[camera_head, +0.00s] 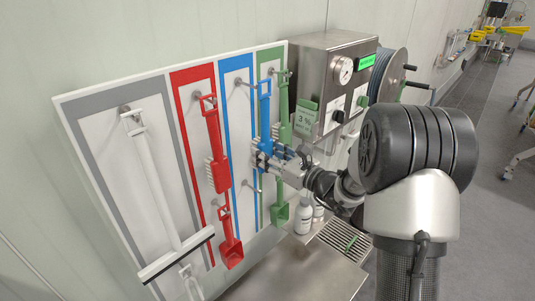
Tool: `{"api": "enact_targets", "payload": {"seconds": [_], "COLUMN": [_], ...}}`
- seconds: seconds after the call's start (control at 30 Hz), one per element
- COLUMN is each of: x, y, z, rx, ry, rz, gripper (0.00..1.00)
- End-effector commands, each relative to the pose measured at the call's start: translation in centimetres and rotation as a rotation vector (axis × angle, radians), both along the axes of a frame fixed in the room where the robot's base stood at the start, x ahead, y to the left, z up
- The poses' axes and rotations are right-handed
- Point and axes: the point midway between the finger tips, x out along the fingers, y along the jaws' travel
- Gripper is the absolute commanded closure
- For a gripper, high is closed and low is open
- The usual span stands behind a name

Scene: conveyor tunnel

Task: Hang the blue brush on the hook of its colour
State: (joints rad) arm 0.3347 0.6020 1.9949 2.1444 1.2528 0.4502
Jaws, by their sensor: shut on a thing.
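The blue brush (265,108) is upright, its handle loop at the top and its head low in my gripper (268,157). My gripper is shut on the brush near its head and hides part of it. The blue-framed panel (222,85) is on the wall board, between the red and green ones. Its upper hook (239,82) shows bare, left of the brush's loop and apart from it in the picture. A lower hook (250,187) on the blue panel is also bare. The depth gap between brush and board is hard to tell.
A red brush (213,130) and red scoop (231,248) hang left; a white squeegee (155,185) hangs further left. A green brush (285,105) and green scoop (279,214) hang close right. A steel control box (315,65) juts out right, above bottles (303,220) and a steel counter (300,270).

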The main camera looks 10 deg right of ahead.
Motion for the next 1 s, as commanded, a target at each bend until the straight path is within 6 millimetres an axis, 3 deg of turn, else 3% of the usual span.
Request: {"api": "enact_targets", "payload": {"seconds": [1.0], "x": [2.7], "y": [1.8], "z": [0.1], "rx": [0.001], "ry": [-0.003], "rz": [0.001], "gripper": [1.00]}}
